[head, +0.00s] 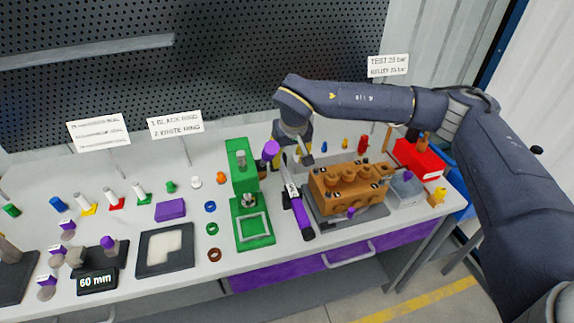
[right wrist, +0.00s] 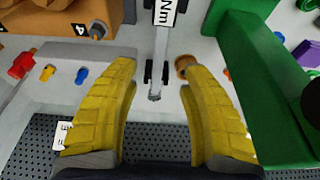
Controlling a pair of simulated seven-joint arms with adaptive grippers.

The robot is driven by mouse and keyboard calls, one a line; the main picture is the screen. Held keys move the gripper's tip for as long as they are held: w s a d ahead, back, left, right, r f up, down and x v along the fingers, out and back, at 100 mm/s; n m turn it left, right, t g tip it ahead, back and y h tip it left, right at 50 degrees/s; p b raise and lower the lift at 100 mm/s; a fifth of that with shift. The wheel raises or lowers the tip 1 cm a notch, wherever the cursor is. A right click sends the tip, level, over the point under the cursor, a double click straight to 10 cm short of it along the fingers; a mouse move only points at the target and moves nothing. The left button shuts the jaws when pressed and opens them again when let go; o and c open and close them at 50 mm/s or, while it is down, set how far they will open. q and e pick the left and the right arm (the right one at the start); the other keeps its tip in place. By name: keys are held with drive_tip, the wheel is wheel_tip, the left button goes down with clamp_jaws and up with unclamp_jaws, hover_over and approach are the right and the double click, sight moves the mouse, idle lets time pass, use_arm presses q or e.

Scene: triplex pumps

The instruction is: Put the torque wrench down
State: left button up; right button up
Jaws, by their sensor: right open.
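The torque wrench (head: 299,209) lies on the bench between the green fixture and the brown pump, its purple handle toward the front. In the right wrist view its metal shaft (right wrist: 160,50) with an "Nm" label sits between small black supports. My right gripper (head: 292,158) is over the wrench's far end. Its yellow fingers are spread on either side of the shaft's end in the right wrist view, with gaps on both sides, so it is open and holds nothing. My left gripper is not in view.
The green fixture (head: 252,224) stands close to the left of the wrench. The brown pump (head: 350,188) on its grey base is close to the right. Small coloured parts stand behind the pump.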

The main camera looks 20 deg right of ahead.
drive_tip(key=shift+v, duration=1.25)
idle(1.5)
